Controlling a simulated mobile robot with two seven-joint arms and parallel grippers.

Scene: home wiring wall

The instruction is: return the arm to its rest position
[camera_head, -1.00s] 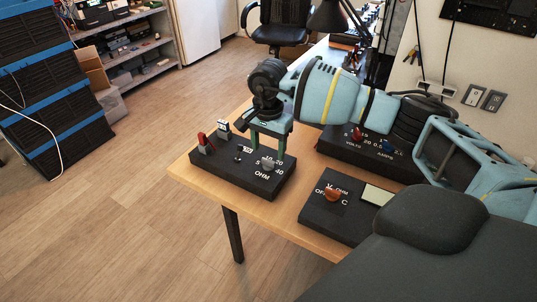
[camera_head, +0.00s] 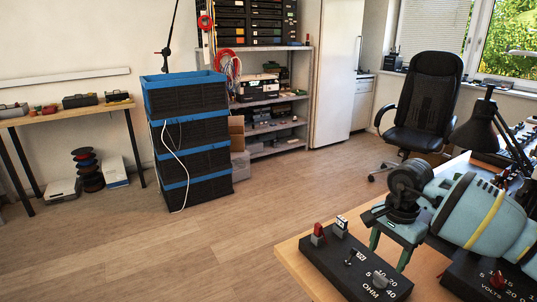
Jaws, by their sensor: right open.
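My right arm comes in from the right edge, pale teal with a yellow stripe. My right gripper (camera_head: 389,252) points down, open and empty, its two green fingers apart. It is over the black OHM box (camera_head: 335,268) on the wooden table, above and behind the box's grey knob (camera_head: 381,279). Whether a fingertip touches the box is not clear. My left gripper is not in view.
A red post (camera_head: 318,232) and a white-topped switch stand on the OHM box. The VOLTS box (camera_head: 462,284) lies beside it, partly under my arm. A black lamp (camera_head: 482,130) stands behind. Open floor lies left of the table (camera_head: 291,254).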

